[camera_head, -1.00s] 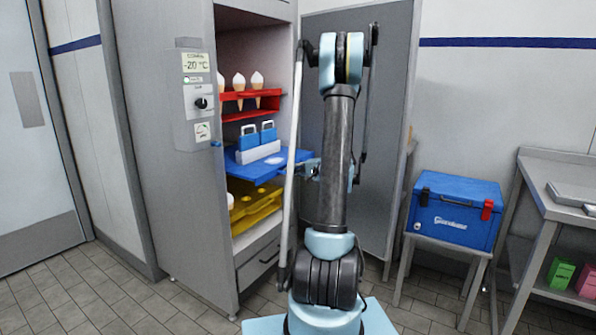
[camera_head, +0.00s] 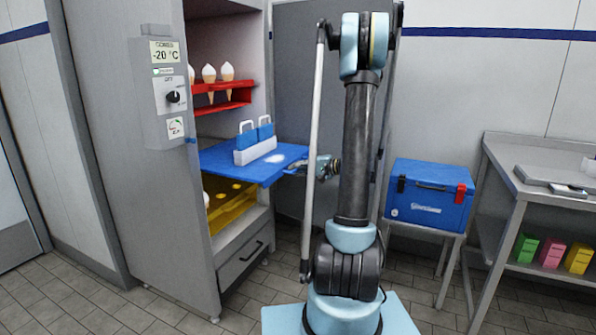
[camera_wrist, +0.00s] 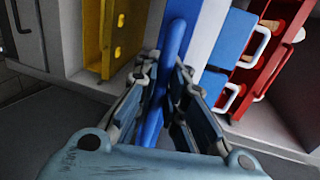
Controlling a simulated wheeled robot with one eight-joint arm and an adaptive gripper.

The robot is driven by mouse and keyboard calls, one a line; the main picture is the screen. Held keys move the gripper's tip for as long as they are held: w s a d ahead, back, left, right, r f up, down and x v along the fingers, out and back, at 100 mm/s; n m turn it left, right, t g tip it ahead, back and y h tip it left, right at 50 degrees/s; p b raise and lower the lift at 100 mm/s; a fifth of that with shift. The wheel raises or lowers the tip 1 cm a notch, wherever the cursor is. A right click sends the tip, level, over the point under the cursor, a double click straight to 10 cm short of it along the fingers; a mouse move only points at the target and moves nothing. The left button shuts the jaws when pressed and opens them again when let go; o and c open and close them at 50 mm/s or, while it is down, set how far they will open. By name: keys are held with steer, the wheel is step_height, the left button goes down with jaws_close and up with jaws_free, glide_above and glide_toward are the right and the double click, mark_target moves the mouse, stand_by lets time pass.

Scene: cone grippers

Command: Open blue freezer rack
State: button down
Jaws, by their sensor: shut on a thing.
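The blue freezer rack (camera_head: 222,161) is a flat tray that sticks well out of the open freezer cabinet, between the red rack and the yellow rack. A light caddy with two blue handled pieces (camera_head: 255,145) stands upright on it. My gripper (camera_head: 308,166) is at the rack's front right edge, shut on it. In the wrist view my gripper (camera_wrist: 158,95) has its fingers on both sides of the blue rack's edge (camera_wrist: 176,42).
The red rack (camera_head: 222,105) above holds ice cream cones. The yellow rack (camera_head: 232,208) is below. The grey door (camera_head: 290,60) stands open. A blue cool box (camera_head: 432,195) sits on a stand to the right, beside a metal table (camera_head: 520,200).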

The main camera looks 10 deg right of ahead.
steer(key=shift+s+d+f, duration=0.1)
steer(key=shift+s+d, duration=0.05)
steer(key=shift+d, duration=0.25)
steer(key=c, duration=1.7)
jaws_free()
steer(key=shift+d, duration=0.1)
steer(key=shift+o, duration=0.2)
steer(key=v, duration=1.1)
steer(key=shift+s+d, duration=0.25)
steer(key=shift+d, duration=0.1)
